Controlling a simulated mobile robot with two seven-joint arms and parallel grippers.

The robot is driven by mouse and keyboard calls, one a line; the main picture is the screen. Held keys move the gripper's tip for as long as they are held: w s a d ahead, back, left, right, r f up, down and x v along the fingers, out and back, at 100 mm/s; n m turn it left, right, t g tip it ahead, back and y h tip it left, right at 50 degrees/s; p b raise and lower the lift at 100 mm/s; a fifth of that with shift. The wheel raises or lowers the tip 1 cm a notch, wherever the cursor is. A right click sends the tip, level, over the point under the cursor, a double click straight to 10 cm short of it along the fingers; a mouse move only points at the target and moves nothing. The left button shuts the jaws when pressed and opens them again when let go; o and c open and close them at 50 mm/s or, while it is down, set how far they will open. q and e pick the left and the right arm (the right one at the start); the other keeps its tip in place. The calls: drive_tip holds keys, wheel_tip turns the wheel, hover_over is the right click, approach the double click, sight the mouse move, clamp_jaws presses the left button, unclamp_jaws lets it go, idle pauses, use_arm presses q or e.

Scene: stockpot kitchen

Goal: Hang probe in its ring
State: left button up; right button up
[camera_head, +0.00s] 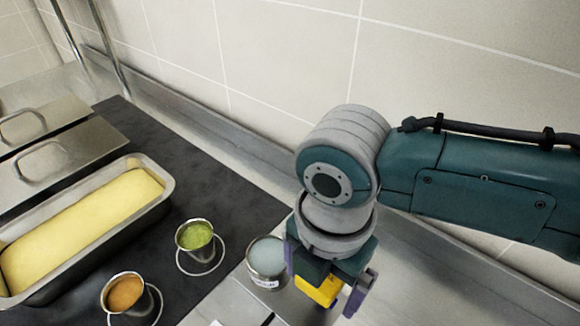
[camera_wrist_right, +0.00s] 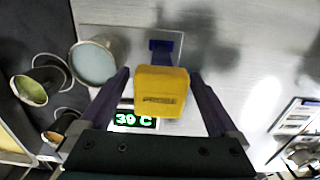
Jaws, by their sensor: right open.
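My right gripper (camera_head: 323,286) points down over the metal counter, right of the cups. In the right wrist view my right gripper (camera_wrist_right: 160,74) is open, with one purple finger on each side of a yellow block-shaped body (camera_wrist_right: 162,92). I take this to be the probe's body; it also shows between the fingers in the head view (camera_head: 318,291). A gap shows by the fingertips; contact lower down is unclear. A green 39 C display (camera_wrist_right: 135,120) is beside it, and a small blue piece (camera_wrist_right: 160,46) lies beyond it. I cannot identify the probe's ring for certain. My left gripper is out of view.
A cup with pale liquid (camera_head: 266,257) stands close left of the gripper. Cups of green (camera_head: 195,237) and orange (camera_head: 124,293) contents stand in wire rings on the dark mat. A long metal pan (camera_head: 164,178) holds something yellow. A tiled wall runs behind.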

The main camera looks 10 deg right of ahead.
wheel_tip(320, 180, up, 10)
drive_tip(key=shift+f+p, duration=0.2)
drive_tip(key=shift+p, duration=0.55)
drive_tip(key=s+a+m+t+y, duration=0.25)
drive_tip(key=s+m, duration=0.35)
drive_tip(key=m, duration=0.4)
drive_tip(key=s+d+r+m+t+h, duration=0.1)
drive_tip(key=s+d+m, duration=0.2)
drive_tip(key=d+m, duration=0.35)
drive_tip(key=s+d+r+m+h, duration=0.2)
drive_tip(key=s+d+m, duration=0.2)
drive_tip(key=d+m, duration=0.3)
wheel_tip(320, 180, up, 34)
drive_tip(key=a+p, duration=0.1)
drive_tip(key=p, duration=3.4)
drive_tip(key=shift+w+a+f+y, duration=0.2)
drive_tip(key=shift+w+a+y, duration=0.15)
drive_tip(key=shift+w, duration=0.05)
